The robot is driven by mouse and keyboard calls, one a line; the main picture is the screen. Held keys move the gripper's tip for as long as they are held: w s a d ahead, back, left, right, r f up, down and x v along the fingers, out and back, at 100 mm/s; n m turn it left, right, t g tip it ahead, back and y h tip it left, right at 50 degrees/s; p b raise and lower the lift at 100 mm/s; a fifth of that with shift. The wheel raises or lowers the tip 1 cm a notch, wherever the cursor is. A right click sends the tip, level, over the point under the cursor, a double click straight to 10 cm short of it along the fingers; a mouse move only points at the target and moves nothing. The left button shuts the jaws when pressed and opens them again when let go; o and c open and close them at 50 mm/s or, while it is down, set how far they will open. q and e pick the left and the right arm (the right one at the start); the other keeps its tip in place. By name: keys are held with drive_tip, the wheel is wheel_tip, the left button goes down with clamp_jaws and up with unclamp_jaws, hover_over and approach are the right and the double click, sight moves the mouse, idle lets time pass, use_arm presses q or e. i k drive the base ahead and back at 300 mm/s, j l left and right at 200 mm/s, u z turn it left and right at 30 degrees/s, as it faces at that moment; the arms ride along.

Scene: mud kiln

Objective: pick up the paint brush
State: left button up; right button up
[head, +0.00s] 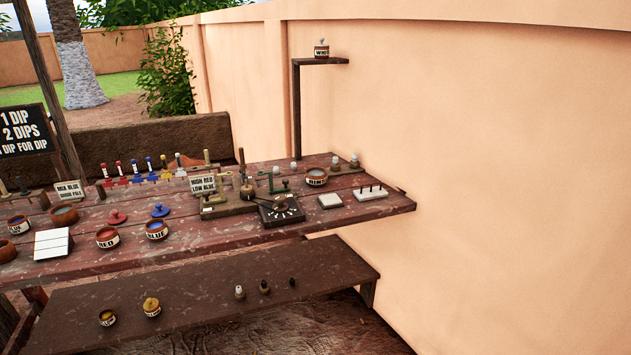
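Several small upright items with red, blue, yellow or pale parts stand in a row along the back of the long wooden table (215,240). They include a red one (120,172), a blue one (150,168) and a pale one (180,165). They are too small for me to tell whether any is the paint brush. No other thing is clearly a paint brush. Neither of my grippers is in view.
Labelled red (107,238) and blue (156,229) bowls, a white tile (53,244), a dial box (281,211) and a sign (203,185) crowd the table. A lower bench (200,301) in front holds small pots. A plastered wall (500,180) closes the right side.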

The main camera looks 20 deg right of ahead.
sight(243, 164)
drive_tip(key=u, duration=0.45)
drive_tip(key=i+l+u, duration=0.2)
drive_tip(key=l+u, duration=0.2)
drive_tip(key=i+l+u, duration=0.15)
drive_tip(key=l+u, duration=0.15)
drive_tip(key=u, duration=0.15)
drive_tip(key=i+l+u, duration=0.15)
drive_tip(key=l, duration=0.3)
drive_tip(key=l+u, duration=0.15)
drive_tip(key=l, duration=0.25)
drive_tip(key=i+l, duration=0.1)
drive_tip(key=l, duration=1.25)
drive_tip(key=i+u, duration=0.05)
